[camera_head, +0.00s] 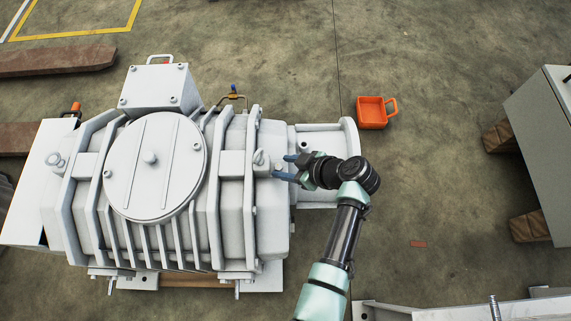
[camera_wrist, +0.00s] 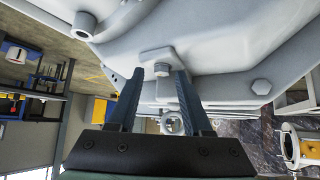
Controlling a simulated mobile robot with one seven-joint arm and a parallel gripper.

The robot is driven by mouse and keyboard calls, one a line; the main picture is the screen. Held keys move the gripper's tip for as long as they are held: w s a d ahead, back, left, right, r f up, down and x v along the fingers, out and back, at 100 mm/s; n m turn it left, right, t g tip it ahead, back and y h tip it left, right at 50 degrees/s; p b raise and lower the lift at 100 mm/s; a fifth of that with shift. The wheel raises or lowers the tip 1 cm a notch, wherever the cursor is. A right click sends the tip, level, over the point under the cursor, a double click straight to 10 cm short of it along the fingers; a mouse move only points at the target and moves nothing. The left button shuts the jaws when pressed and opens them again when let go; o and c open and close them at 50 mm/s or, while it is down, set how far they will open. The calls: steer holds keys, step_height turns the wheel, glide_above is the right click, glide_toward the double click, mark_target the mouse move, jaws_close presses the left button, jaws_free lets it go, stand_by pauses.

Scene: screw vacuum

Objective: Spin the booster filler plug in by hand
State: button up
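The grey booster casing (camera_head: 268,210) fills the left half of the head view, a large ribbed body with a round cover. My gripper (camera_head: 281,166) is at its right end, with two blue fingers pointing left at the casing. In the wrist view my gripper (camera_wrist: 157,80) is open, its fingers apart. A small grey plug-like fitting with a squared head (camera_wrist: 162,66) shows just beyond and between the fingertips; I take it for the filler plug. I cannot tell whether the fingers touch it. In the head view the fingers and casing hide that spot.
An orange open container (camera_head: 371,113) stands on the floor right of the casing. A round grey flange (camera_head: 349,137) lies just behind my gripper. A hex bolt (camera_wrist: 262,87) sits on the casing to the right.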

steer(key=shift+a+f, duration=0.2)
